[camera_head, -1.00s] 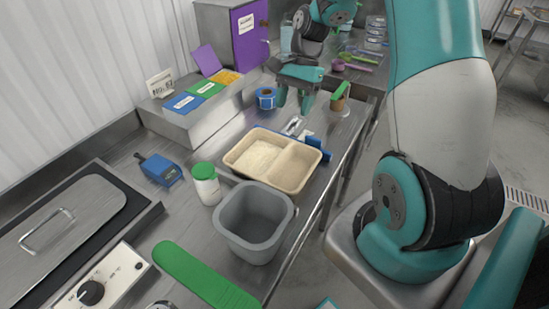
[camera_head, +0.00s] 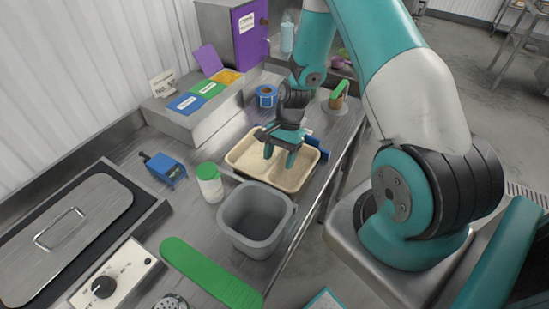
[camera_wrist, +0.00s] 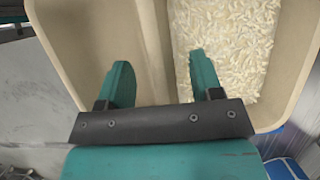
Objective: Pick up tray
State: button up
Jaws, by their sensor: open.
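The beige tray (camera_head: 244,170) lies on the steel counter in the head view, behind the grey tub. It has two compartments, and a divider between them shows in the wrist view (camera_wrist: 153,45). White rice (camera_wrist: 225,40) fills the right compartment in the wrist view; the left one looks empty. My gripper (camera_head: 280,157) is open over the middle of the tray, its fingers pointing down. In the wrist view its two fingertips (camera_wrist: 160,72) lie on either side of the divider, with nothing held. I cannot tell whether they touch the tray.
The grey tub (camera_head: 257,216) stands just in front of the tray, with a green-capped shaker (camera_head: 209,183) to its left. A blue roll (camera_head: 266,97) and a green-handled tool (camera_head: 339,92) stand behind. A green paddle-like object (camera_head: 208,275) lies in front.

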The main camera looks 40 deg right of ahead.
aim_at(276, 160)
jog(key=shift+s+a+f, duration=0.1)
jog(key=shift+a+f, duration=0.05)
jog(key=shift+f, duration=0.25)
jog(key=shift+c, duration=0.2)
jog(key=c, duration=1)
notch_tip(276, 160, up, 19)
jog(key=b, duration=0.3)
jog(key=shift+r, duration=0.2)
jog(key=shift+f+b, duration=3.9)
jog(key=shift+f, duration=3.7)
